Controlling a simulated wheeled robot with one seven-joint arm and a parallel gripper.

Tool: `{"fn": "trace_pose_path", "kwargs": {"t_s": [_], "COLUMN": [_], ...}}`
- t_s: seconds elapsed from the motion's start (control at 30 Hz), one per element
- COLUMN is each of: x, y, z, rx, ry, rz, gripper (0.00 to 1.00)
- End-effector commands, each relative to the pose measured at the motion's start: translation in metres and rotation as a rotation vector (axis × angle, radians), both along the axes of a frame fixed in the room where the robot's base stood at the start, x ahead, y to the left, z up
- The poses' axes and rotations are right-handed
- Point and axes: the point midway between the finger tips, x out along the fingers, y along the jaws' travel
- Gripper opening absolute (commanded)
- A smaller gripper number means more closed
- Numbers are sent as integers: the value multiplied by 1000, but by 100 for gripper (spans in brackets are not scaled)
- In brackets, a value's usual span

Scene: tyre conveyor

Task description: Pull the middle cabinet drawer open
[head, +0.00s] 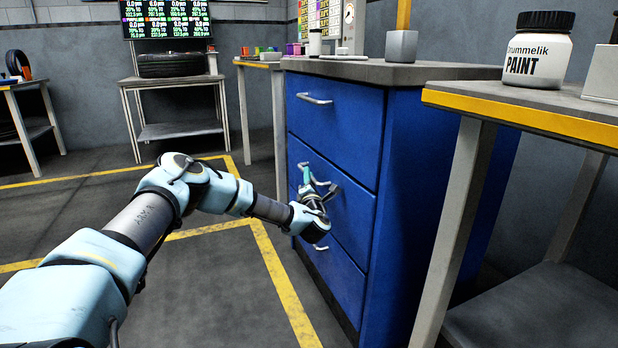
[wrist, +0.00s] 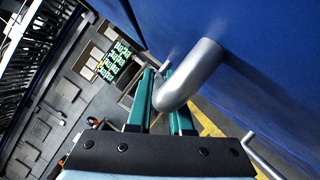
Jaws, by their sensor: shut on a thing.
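The blue cabinet (head: 425,160) has three stacked drawers with metal bar handles. The middle drawer (head: 352,218) looks flush with the cabinet front. Its handle (head: 328,188) is partly hidden by my gripper (head: 309,180). In the wrist view the silver handle (wrist: 196,72) bends out from the blue face and passes between the green fingers of my gripper (wrist: 158,98). My gripper is shut on this handle.
The top drawer's handle (head: 315,99) is above, and the bottom drawer's handle (head: 321,247) is just below my gripper. A yellow-edged table (head: 530,115) with a paint jar (head: 538,50) stands at right. The floor before the cabinet is clear.

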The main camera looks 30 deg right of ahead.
Motion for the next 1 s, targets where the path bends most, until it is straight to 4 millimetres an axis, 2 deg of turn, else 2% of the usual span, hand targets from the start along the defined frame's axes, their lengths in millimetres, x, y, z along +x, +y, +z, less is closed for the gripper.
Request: {"fn": "trace_pose_path", "kwargs": {"t_s": [0.1, 1.0], "x": [0, 0], "y": [0, 0], "z": [0, 0], "rx": [0, 0], "ry": [0, 1], "rz": [0, -1], "gripper": [0, 0]}}
